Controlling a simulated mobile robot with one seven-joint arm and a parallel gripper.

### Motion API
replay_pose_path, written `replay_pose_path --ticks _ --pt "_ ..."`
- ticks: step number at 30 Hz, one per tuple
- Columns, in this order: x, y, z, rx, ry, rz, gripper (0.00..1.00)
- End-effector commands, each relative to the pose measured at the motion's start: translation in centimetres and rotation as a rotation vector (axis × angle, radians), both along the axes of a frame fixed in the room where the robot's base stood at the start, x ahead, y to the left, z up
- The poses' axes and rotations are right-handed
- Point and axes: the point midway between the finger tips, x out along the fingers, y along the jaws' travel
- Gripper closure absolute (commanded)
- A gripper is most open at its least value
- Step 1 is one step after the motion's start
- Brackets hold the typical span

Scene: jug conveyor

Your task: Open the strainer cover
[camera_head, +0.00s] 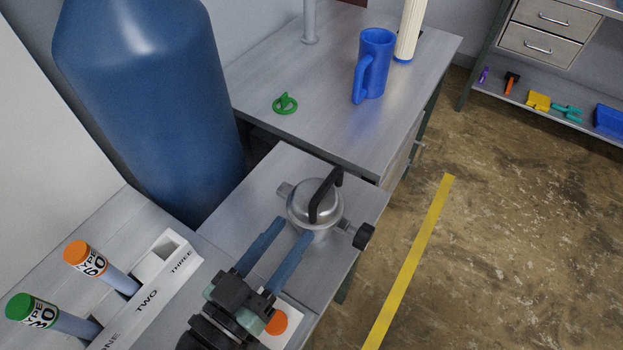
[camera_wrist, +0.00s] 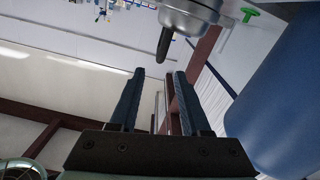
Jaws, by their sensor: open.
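The strainer is a round silver housing (camera_head: 327,228) on a low metal table. Its domed silver cover (camera_head: 306,196) sits on top, with a black bar handle (camera_head: 326,193) rising over it. A black knob (camera_head: 364,236) sticks out at its right side. My gripper (camera_head: 292,231) is open and empty, its two blue fingers reaching up toward the near side of the strainer. In the wrist view, the strainer's metal body (camera_wrist: 190,13) shows at the top, beyond the open fingers of my gripper (camera_wrist: 160,74). A dark bar (camera_wrist: 164,45) hangs there ahead of the fingertips. I cannot tell whether the fingers touch the housing.
A large blue tank (camera_head: 150,100) stands to the left. A rack (camera_head: 150,300) holds tubes with orange and green caps at lower left. A table (camera_head: 330,85) behind bears a blue jug (camera_head: 374,65) and a green part (camera_head: 286,104). Floor lies open at right.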

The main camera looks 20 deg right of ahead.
Motion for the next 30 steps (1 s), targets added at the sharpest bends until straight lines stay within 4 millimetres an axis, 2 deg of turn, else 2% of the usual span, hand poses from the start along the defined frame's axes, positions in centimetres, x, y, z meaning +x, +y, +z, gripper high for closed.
replay_pose_path --ticks 9,15,21,30 --pt "4.0 -5.3 0.4 0.002 0.000 -0.004 0.53" --pt "6.1 -7.8 0.3 0.001 0.000 -0.001 0.53" --pt "7.1 -9.0 0.2 0.002 -0.001 0.001 0.53" --pt "7.2 -9.2 0.1 0.002 0.001 0.002 0.53"
